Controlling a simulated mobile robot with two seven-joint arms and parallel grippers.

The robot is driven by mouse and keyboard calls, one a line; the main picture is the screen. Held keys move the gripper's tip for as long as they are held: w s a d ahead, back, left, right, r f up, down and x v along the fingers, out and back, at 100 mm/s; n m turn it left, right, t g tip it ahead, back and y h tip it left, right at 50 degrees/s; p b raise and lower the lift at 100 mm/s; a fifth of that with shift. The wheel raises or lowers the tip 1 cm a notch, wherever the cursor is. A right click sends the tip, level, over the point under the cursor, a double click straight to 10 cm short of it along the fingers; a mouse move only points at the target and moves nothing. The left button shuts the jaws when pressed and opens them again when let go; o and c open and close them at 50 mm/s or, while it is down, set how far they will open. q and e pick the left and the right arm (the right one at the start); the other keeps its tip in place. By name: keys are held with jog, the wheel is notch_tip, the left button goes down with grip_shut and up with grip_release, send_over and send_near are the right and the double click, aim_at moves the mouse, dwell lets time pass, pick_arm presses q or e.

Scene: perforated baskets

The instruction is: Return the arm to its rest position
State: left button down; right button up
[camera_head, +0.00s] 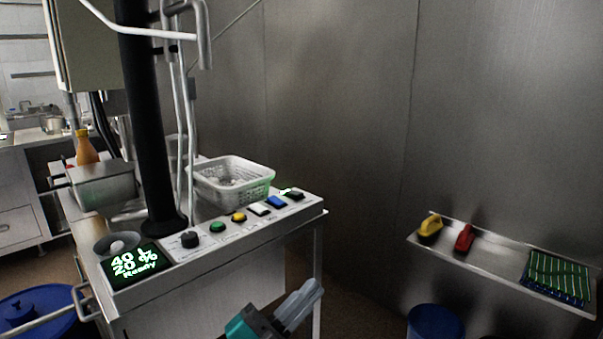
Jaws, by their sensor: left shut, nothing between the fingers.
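My left gripper (300,303) shows at the bottom centre, a grey-and-teal gripper pointing up and to the right. Its fingers are together with nothing between them. It is in front of the machine's front side, apart from the control panel (222,247). Most of my left arm is below the picture. My right arm and gripper are not in the picture.
A white perforated basket (231,183) sits on the machine top behind several coloured buttons. A lit display (135,262) reads "Ready". A metal shelf (487,258) at right holds yellow and red items and a green striped pad. Blue round containers (436,323) stand low.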

pick_arm(q)
jog(key=a+f+n+t+y, duration=0.3)
jog(key=a+f+n+y, duration=0.4)
jog(key=f+n+y, duration=0.25)
jog(key=s+a+f+n+g+y, duration=0.3)
jog(key=s+f, duration=0.4)
jog(key=f, duration=0.3)
jog(key=s+a+f+n+g+y, duration=0.3)
jog(key=s+a+f, duration=0.4)
jog(key=f, duration=0.3)
jog(key=shift+a+n+g+y, duration=0.35)
jog(key=shift+a+n+g, duration=0.2)
jog(key=shift+n, duration=0.7)
jog(key=shift+w, duration=0.1)
